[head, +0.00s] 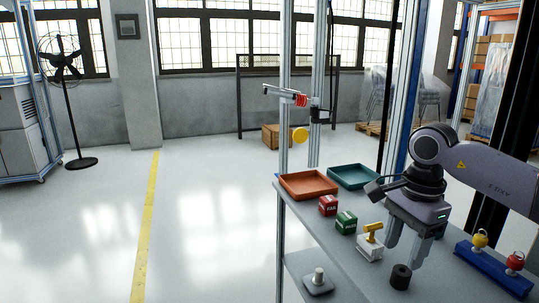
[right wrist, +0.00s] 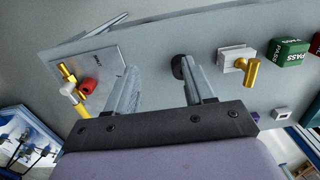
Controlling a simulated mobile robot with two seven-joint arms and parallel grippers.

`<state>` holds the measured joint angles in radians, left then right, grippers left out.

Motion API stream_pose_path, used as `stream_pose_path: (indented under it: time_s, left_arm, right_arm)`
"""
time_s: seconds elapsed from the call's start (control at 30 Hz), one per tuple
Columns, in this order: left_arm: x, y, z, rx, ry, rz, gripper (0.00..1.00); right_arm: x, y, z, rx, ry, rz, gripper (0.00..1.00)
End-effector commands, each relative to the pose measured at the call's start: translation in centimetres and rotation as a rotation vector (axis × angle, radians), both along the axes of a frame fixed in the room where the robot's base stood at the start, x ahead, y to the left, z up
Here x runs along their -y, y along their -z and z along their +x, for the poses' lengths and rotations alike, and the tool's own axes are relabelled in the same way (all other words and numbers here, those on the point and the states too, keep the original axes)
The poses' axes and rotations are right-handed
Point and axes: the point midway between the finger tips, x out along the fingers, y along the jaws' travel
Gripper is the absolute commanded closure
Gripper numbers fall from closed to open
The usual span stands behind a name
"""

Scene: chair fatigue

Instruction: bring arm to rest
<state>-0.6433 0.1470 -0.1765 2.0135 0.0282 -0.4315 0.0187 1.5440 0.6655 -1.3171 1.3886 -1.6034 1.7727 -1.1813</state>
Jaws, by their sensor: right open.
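My right gripper (head: 403,254) is open above the grey bench (head: 335,238), fingers pointing down. It also shows in the right wrist view (right wrist: 160,66), with nothing between its fingers. A black cylinder (head: 401,277) stands on the bench close to the fingers, apart from them as far as I can tell; it also shows in the right wrist view (right wrist: 178,67). A white block with a yellow handle (head: 370,243) sits to the left of the gripper in the head view, and it also shows in the right wrist view (right wrist: 240,66). My left gripper is not in view.
A red block (head: 327,205) and a green PASS block (head: 346,222) sit on the bench. Orange (head: 308,186) and teal (head: 352,177) trays lie behind. A blue rack (head: 493,267) with yellow and red knobs is at right. Metal posts (head: 284,120) rise around the bench.

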Motion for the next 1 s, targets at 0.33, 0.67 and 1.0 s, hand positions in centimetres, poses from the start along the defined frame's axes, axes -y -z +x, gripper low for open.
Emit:
stream_pose_path:
  time_s: [0.33,0.67,1.0]
  left_arm:
    - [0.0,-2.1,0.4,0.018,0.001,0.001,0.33]
    - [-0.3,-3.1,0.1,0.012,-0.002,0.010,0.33]
    - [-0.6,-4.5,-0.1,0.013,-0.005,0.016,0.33]
  right_arm:
    - [-14.8,5.4,-5.5,-0.243,0.085,0.577,0.47]
    - [-24.8,2.4,-10.4,-0.687,0.481,1.186,0.47]
    - [-24.5,-0.5,-8.9,-1.267,1.147,1.639,0.47]
